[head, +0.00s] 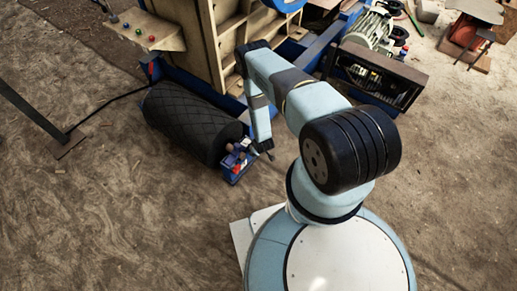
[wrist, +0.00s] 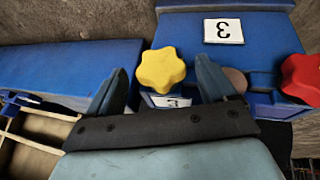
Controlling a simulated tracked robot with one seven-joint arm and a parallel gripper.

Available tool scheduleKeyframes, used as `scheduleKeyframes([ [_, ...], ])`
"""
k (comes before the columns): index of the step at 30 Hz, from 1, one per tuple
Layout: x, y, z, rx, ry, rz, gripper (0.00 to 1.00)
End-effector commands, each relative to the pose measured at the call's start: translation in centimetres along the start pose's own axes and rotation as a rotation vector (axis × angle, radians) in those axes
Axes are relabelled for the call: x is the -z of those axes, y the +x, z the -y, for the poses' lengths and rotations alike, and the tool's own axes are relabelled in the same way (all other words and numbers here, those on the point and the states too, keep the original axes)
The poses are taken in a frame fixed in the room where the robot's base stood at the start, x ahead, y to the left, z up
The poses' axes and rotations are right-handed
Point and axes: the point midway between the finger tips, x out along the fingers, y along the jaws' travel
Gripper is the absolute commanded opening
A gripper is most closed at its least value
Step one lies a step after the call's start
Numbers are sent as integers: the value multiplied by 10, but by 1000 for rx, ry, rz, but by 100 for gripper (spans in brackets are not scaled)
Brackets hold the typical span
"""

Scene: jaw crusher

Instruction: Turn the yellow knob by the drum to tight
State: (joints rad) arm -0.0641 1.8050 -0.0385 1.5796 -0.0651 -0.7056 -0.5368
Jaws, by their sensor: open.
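The yellow knob (wrist: 161,70), star-shaped with rounded lobes, shows in the wrist view against the blue frame (wrist: 75,68). My gripper (wrist: 159,78) is open, with one dark finger on each side of the knob. In the head view the black, diamond-patterned drum (head: 188,120) lies at the left of my arm. My arm reaches down to the drum's near end, where I cannot make out the yellow knob.
A red knob (wrist: 302,78) sits right of the yellow one in the wrist view. A white number plate (wrist: 223,31) lies on the blue metal above. In the head view the wooden crusher body (head: 188,40) stands behind the drum. Bare ground lies in front of the drum.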

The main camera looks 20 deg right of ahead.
Motion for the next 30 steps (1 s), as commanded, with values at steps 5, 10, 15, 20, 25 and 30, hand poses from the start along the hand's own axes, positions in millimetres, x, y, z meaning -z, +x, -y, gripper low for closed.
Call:
scheduleKeyframes([
  [5,0,20,0,-1,0,-1,84],
  [10,0,27,0,-1,0,0,84],
  [15,0,28,0,-1,0,0,84],
  [20,0,28,0,-1,0,0,80],
  [25,0,28,0,-1,0,0,64],
  [30,0,28,-1,-1,0,0,48],
])
